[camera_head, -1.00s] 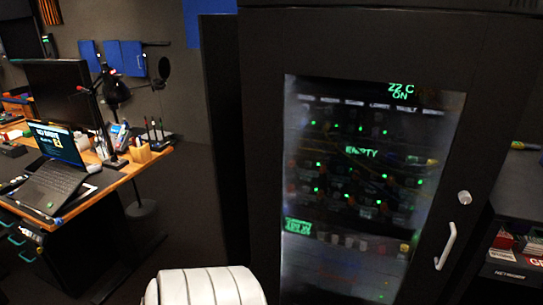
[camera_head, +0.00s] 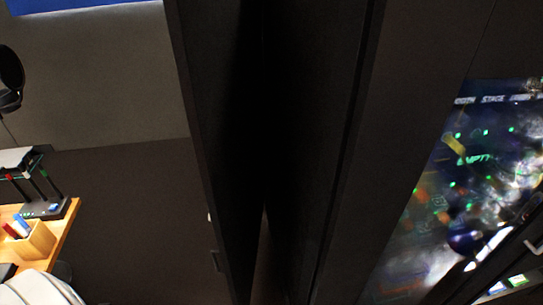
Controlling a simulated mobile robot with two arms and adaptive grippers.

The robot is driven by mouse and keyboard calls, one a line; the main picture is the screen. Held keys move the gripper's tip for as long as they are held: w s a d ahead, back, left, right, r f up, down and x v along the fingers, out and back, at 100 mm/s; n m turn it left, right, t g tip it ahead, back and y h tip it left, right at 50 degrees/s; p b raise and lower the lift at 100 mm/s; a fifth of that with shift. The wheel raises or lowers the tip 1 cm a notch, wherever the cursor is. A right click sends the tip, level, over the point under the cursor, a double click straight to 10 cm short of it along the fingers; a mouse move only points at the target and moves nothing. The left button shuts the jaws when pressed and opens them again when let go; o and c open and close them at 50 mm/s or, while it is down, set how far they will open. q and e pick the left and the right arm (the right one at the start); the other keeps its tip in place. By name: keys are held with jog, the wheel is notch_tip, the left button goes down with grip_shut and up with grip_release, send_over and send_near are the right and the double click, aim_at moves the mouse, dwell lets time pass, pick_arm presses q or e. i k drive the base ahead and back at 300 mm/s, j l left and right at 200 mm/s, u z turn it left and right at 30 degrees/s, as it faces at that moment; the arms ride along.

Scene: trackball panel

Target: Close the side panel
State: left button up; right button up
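The side panel (camera_head: 215,150) is a tall dark panel in the middle of the head view, seen nearly edge-on. It stands swung out to the left of the black cabinet (camera_head: 410,110), with a dark wedge-shaped gap between them. A small handle or latch (camera_head: 214,261) shows low on the panel's left side. Neither gripper can be made out.
The cabinet's glass front (camera_head: 480,180) with green lights is at the right. At the lower left is a wooden desk (camera_head: 62,232) with a pen holder (camera_head: 34,243). Dark open floor (camera_head: 130,210) lies between desk and panel.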

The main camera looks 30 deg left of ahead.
aim_at(216, 45)
jog(key=i+j, duration=0.1)
jog(key=j, duration=0.3)
jog(key=j+u, duration=0.1)
jog(key=j, duration=0.25)
jog(key=i+j, duration=0.15)
jog(key=j, duration=0.25)
jog(key=i+j, duration=0.1)
jog(key=j, duration=0.25)
jog(key=i+j+u, duration=0.1)
jog(key=j, duration=0.3)
jog(key=k+l, duration=0.15)
